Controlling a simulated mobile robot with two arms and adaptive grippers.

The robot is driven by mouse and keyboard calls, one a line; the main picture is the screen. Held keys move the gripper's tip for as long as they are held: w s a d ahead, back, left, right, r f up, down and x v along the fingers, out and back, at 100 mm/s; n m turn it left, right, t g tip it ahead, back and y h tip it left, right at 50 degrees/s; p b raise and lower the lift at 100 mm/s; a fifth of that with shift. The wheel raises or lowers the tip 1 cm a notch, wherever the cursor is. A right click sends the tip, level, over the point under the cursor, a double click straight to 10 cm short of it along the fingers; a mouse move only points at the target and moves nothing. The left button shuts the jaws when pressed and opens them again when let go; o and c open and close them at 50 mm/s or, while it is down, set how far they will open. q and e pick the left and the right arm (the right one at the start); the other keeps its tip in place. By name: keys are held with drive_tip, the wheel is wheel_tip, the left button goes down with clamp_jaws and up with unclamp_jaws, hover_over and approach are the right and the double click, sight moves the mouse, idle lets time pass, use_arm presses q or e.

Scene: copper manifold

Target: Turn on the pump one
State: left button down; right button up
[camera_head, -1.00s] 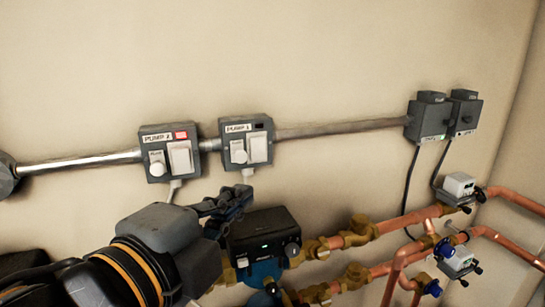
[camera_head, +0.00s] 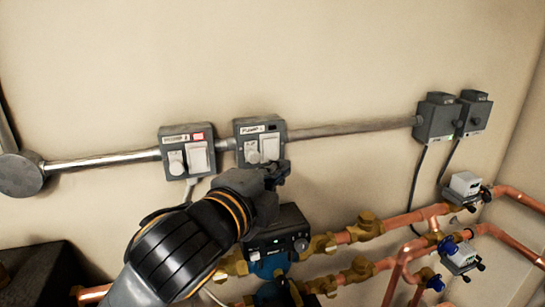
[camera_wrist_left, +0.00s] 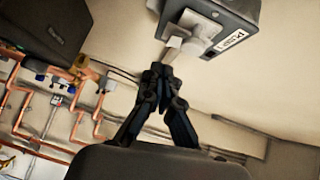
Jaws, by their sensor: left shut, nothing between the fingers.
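The pump 1 switch box (camera_head: 243,130) is a grey box on the wall with a label, a dark indicator window, a round white knob (camera_head: 251,152) and a white rectangular plate (camera_head: 270,146). My left gripper (camera_head: 280,170) is shut and empty just below the box's lower right side. In the left wrist view its closed fingertips (camera_wrist_left: 161,70) point toward the switch box (camera_wrist_left: 230,14), close to a small white part (camera_wrist_left: 172,45). I cannot tell whether they touch it. My right gripper is not in view.
The pump 2 box (camera_head: 175,135), with a red-lit indicator, is left of pump 1. A metal conduit (camera_head: 345,130) runs along the wall to two grey boxes (camera_head: 436,118). A black pump controller (camera_head: 290,222) and copper pipes (camera_head: 400,222) lie below.

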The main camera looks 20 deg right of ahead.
sight(271, 149)
use_arm(q)
drive_tip(key=shift+w+a+f, duration=0.15)
drive_tip(key=shift+w, duration=1)
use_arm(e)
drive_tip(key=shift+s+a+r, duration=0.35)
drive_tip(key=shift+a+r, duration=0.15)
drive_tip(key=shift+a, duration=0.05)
use_arm(q)
drive_tip(key=shift+w+m+b, duration=0.3)
drive_tip(key=shift+f, duration=0.1)
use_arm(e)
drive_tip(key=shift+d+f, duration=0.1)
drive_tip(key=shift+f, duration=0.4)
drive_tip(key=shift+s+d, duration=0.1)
